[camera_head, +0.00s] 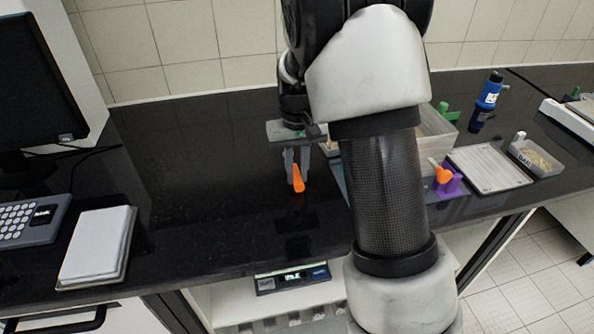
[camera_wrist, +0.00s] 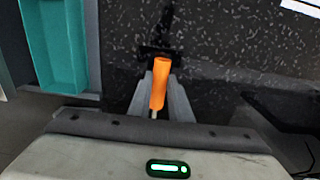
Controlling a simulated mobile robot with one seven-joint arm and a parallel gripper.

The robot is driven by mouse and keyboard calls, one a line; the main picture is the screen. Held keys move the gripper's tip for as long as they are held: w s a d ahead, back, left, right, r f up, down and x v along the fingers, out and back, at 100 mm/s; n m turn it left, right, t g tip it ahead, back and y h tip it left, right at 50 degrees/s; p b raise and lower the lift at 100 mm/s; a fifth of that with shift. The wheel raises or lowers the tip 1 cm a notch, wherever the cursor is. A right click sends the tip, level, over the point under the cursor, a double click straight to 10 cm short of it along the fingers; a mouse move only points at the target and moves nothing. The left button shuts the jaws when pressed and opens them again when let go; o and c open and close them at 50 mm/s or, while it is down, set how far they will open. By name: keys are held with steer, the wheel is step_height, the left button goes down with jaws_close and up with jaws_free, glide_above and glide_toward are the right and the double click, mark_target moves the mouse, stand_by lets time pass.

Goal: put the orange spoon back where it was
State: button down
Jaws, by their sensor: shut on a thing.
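The orange spoon (camera_head: 298,180) is held by my gripper (camera_head: 297,183) above the dark bench top. In the wrist view the spoon (camera_wrist: 159,84) stands out between the two grey fingers of my gripper (camera_wrist: 160,95). The fingers are shut on it.
My arm hides part of a clear bin (camera_head: 434,142). A pale flat plate (camera_head: 490,168), a small labelled box (camera_head: 536,157) and a blue bottle (camera_head: 487,98) stand to the right. A white notebook (camera_head: 97,245) and keypad device are at left. The bench between is clear.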

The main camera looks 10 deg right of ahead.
steer(key=shift+f, duration=0.5)
steer(key=c, duration=1.5)
jaws_free()
steer(key=shift+c, duration=0.2)
steer(key=shift+r, duration=0.1)
step_height(320, 180, up, 17)
steer(key=p, duration=0.2)
steer(key=shift+r, duration=0.15)
